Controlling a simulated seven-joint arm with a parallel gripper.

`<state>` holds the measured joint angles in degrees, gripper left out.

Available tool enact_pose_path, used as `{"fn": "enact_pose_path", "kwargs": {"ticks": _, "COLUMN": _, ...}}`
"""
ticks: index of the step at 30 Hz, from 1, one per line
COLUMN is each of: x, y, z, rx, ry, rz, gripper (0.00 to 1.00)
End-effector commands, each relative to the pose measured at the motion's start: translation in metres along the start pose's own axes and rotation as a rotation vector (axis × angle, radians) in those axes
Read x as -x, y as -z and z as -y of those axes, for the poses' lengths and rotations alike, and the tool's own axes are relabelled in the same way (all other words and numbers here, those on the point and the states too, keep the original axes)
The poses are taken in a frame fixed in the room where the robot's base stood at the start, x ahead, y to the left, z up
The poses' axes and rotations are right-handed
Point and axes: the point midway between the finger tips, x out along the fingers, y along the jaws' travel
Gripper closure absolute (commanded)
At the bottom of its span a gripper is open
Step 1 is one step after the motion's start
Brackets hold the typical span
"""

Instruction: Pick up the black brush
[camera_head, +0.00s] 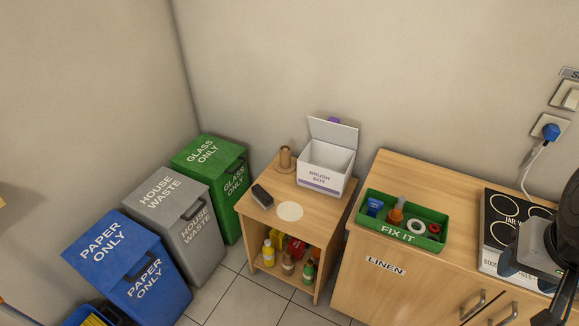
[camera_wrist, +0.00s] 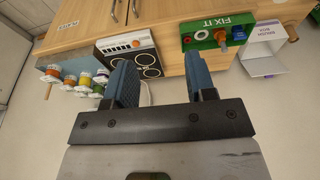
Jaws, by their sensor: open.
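The black brush (camera_head: 262,196) lies on top of the small wooden cabinet (camera_head: 254,216), near its left front edge, beside a pale round disc (camera_head: 290,211). The white brush box (camera_head: 325,180) stands behind it to the right with its lid up. In the wrist view my gripper (camera_wrist: 160,80) is open, with two blue fingers apart and nothing between them. The brush is not in the wrist view. In the head view a dark part of my arm shows at the right edge, far from the brush.
A brown holder (camera_head: 285,160) stands at the cabinet's back. The green FIX IT tray (camera_head: 405,242) sits on the right counter (camera_head: 375,170) by the hob (camera_head: 496,225). Blue, grey and green bins (camera_head: 218,165) stand left. The cabinet shelf holds bottles (camera_head: 288,264).

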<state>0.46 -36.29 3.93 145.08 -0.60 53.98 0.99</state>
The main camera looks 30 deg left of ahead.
Motion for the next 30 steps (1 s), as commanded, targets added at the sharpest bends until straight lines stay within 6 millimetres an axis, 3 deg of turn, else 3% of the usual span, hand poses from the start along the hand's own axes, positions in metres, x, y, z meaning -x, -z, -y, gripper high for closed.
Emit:
{"fn": "enact_pose_path", "kwargs": {"ticks": 1, "x": 0.000, "y": 0.000, "z": 0.000, "rx": 0.000, "ry": 0.000, "rz": 0.000, "gripper": 0.42}}
{"fn": "enact_pose_path", "kwargs": {"ticks": 5, "x": 0.000, "y": 0.000, "z": 0.000, "rx": 0.000, "ry": 0.000, "rz": 0.000, "gripper": 0.22}}
{"fn": "enact_pose_path", "kwargs": {"ticks": 19, "x": -0.004, "y": 0.008, "z": 0.010, "rx": -0.015, "ry": 0.037, "rz": 0.016, "gripper": 0.22}}
{"fn": "enact_pose_path", "kwargs": {"ticks": 23, "x": -0.011, "y": 0.022, "z": 0.028, "rx": -0.045, "ry": 0.101, "rz": 0.045, "gripper": 0.22}}
{"fn": "enact_pose_path", "kwargs": {"ticks": 30, "x": -0.034, "y": 0.060, "z": 0.087, "rx": -0.150, "ry": 0.284, "rz": 0.141, "gripper": 0.22}}
